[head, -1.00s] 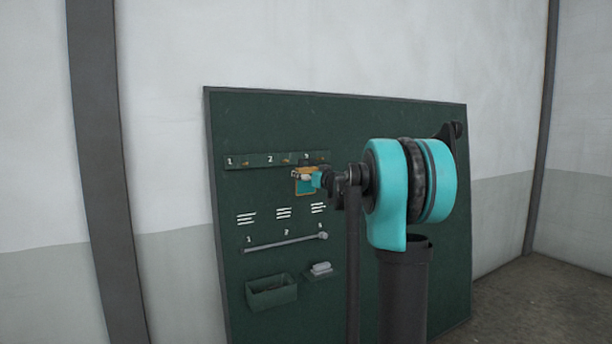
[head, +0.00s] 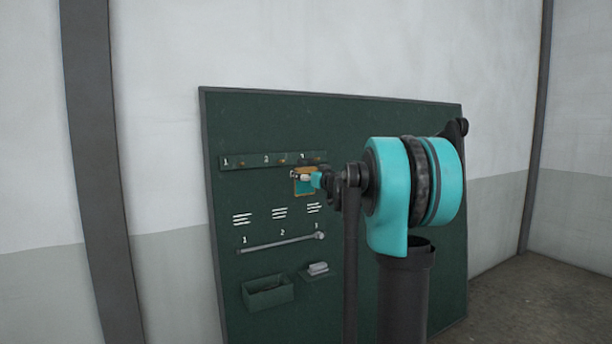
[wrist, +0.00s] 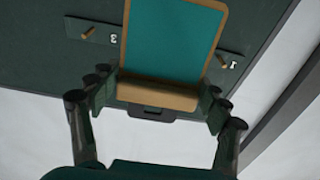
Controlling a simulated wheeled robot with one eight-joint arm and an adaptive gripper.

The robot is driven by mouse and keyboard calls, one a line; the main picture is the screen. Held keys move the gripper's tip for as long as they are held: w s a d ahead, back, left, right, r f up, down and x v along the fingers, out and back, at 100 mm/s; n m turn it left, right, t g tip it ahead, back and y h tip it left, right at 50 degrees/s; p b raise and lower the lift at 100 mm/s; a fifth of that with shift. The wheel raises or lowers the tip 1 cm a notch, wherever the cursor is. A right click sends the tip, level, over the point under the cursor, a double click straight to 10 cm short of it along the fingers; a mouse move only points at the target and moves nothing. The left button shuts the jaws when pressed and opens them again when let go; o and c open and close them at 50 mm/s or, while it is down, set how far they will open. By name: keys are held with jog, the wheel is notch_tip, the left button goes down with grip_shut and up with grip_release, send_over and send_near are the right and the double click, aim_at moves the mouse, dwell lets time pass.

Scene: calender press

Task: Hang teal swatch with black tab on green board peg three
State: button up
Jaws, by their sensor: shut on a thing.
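The teal swatch (head: 304,188) has a tan border and hangs in front of the green board (head: 400,118), just below the rail near peg three (head: 318,160). In the wrist view the teal swatch (wrist: 172,40) fills the upper middle, and its black tab (wrist: 152,114) shows at its lower edge. My gripper (wrist: 158,98) is shut on the swatch's tan end, one finger at each side. Peg two is hidden in the wrist view. I cannot tell whether the tab touches a peg.
The board also carries a grey bar (head: 280,243) with its own numbers, a green bin (head: 268,292) and a small shelf with pale items (head: 318,268). My arm covers the board's right part. A dark post (head: 95,170) stands to the left against the wall.

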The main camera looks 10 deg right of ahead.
jog(key=shift+v, duration=3)
